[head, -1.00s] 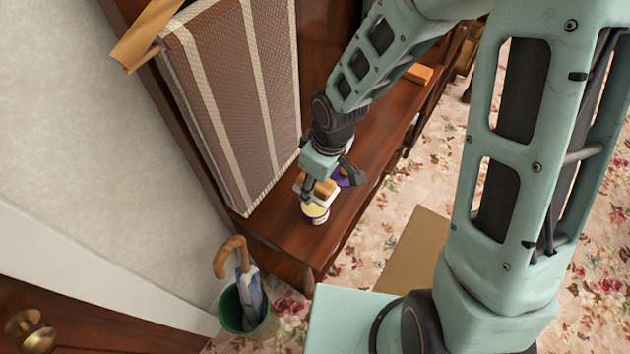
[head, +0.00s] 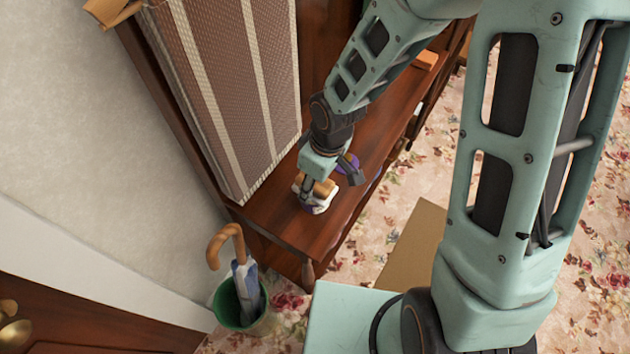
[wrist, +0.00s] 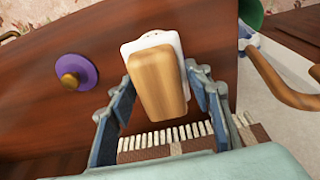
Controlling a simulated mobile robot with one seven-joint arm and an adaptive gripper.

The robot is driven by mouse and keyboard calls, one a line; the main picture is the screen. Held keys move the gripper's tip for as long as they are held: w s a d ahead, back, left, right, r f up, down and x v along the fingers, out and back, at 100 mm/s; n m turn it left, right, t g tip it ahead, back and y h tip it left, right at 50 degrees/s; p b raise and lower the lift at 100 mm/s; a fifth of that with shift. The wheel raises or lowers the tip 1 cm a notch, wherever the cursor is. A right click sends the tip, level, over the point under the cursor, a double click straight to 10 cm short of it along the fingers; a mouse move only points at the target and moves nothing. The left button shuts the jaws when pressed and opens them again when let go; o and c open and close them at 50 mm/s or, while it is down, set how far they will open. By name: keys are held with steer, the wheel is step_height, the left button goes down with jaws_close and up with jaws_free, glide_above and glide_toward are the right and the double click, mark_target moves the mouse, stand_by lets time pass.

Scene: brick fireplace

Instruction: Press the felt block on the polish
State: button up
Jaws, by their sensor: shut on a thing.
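The felt block (wrist: 160,85) has a tan wooden back and a white felt face. My gripper (head: 321,185) is shut on its wooden part, with a finger on each side in the wrist view. The block is low over the polish tin (head: 317,211), whose yellow top is hidden under the white felt. Whether the felt touches the polish I cannot tell. A purple round lid (wrist: 75,73) with a tan knob lies apart on the wood; it also shows in the head view (head: 347,162), partly behind my gripper.
The long dark wooden bench (head: 280,222) carries these things. A striped woven panel (head: 225,85) stands along its wall side. A green bin (head: 235,308) with an umbrella (head: 246,275) stands beyond its near end. An orange block (head: 427,60) lies farther along.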

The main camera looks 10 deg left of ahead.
steer(key=shift+f+b, duration=0.55)
stand_by(1.9)
step_height(320, 180, up, 7)
steer(key=p, duration=0.6)
steer(key=shift+r, duration=0.1)
stand_by(0.7)
